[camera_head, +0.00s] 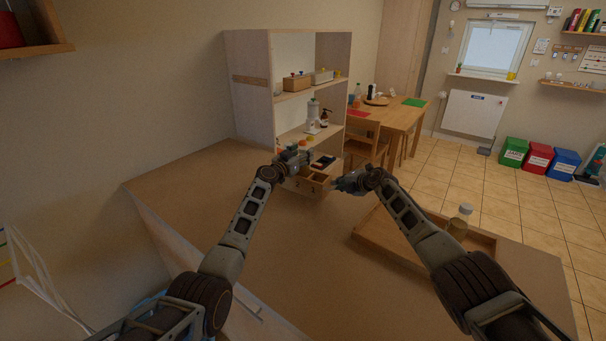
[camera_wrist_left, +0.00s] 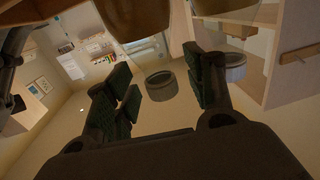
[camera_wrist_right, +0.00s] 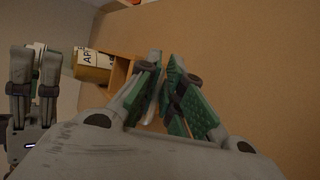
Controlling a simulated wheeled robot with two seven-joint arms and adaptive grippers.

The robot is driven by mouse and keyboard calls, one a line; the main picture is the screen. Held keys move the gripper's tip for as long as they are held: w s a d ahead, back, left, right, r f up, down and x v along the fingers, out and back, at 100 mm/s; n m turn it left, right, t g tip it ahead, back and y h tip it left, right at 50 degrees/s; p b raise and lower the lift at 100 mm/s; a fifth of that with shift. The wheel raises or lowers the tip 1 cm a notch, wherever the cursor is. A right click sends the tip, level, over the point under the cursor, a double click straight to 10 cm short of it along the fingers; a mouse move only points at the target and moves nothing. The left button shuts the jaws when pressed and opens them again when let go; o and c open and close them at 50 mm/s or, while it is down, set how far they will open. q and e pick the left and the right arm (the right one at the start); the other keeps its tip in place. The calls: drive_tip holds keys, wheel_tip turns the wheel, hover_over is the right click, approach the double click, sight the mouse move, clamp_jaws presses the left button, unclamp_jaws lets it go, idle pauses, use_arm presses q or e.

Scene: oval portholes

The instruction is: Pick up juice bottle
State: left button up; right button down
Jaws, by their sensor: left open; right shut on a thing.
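A bottle with a pale cap and yellowish body (camera_head: 459,222) stands upright at the wooden tray on the right of the counter. A yellow container with a white label reading "AP" (camera_wrist_right: 93,62) shows in the right wrist view; I cannot tell if it is the juice bottle. Bottles with orange and yellow caps (camera_head: 308,141) stand behind my left gripper (camera_head: 298,158), partly hidden. My left gripper is open, and amber bottle-like shapes (camera_wrist_left: 135,14) show beyond its fingers. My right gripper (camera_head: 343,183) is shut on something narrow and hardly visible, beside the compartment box.
A wooden compartment box (camera_head: 313,183) stands between the grippers. An open shelf unit (camera_head: 252,85) rises behind my left gripper. The wooden tray (camera_head: 385,243) lies on the right of the counter (camera_head: 300,262), which is clear in the middle.

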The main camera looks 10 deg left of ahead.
use_arm(q)
drive_tip(key=shift+c, duration=0.4)
use_arm(e)
drive_tip(key=shift+f, duration=0.1)
use_arm(q)
clamp_jaws()
drive_tip(key=shift+r, duration=0.3)
wheel_tip(320, 180, up, 18)
drive_tip(key=shift+f, duration=0.15)
idle(0.8)
idle(0.7)
use_arm(e)
drive_tip(key=c, duration=1.5)
unclamp_jaws()
drive_tip(key=shift+d, duration=0.2)
